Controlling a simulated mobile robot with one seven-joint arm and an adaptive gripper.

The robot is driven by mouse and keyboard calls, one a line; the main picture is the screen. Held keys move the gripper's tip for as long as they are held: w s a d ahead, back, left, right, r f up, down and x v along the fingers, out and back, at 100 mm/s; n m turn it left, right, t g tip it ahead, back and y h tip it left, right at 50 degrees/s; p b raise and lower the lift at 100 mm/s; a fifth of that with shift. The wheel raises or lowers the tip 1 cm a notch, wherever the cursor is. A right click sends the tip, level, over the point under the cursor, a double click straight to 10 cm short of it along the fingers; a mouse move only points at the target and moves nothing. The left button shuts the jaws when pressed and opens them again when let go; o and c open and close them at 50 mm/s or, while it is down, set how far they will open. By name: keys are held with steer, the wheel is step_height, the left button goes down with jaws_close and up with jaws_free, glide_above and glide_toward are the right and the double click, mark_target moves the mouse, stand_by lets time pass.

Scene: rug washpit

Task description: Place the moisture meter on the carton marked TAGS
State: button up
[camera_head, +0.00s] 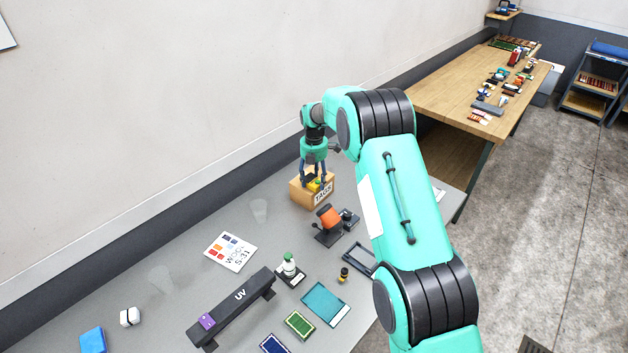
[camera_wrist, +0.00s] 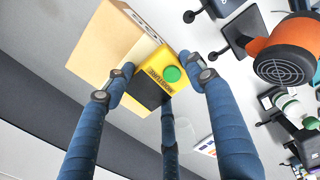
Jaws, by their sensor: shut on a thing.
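The carton marked TAGS (camera_head: 323,194) stands on the grey table against the wall, its label facing the front. In the wrist view its tan top (camera_wrist: 103,42) lies just behind the meter. The yellow moisture meter (camera_wrist: 158,68) has a green round button and black lettering on its side. My gripper (camera_head: 316,182) is at the top of the carton, with its blue fingers (camera_wrist: 160,82) shut around the meter. In the head view the meter shows as a small yellow patch (camera_head: 314,186). I cannot tell whether its underside touches the carton.
An orange and black device (camera_head: 328,222) stands just in front of the carton. A white card (camera_head: 231,252), a black UV lamp bar (camera_head: 232,308), a small bottle (camera_head: 289,264) and a teal panel (camera_head: 325,303) lie nearer. A wooden bench (camera_head: 440,98) stands behind right.

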mark_target(314, 180)
steer(key=o, duration=1.4)
steer(key=shift+f, duration=0.1)
step_height(314, 180, up, 12)
steer(key=shift+r+p, duration=0.15)
steer(key=shift+p, duration=0.4)
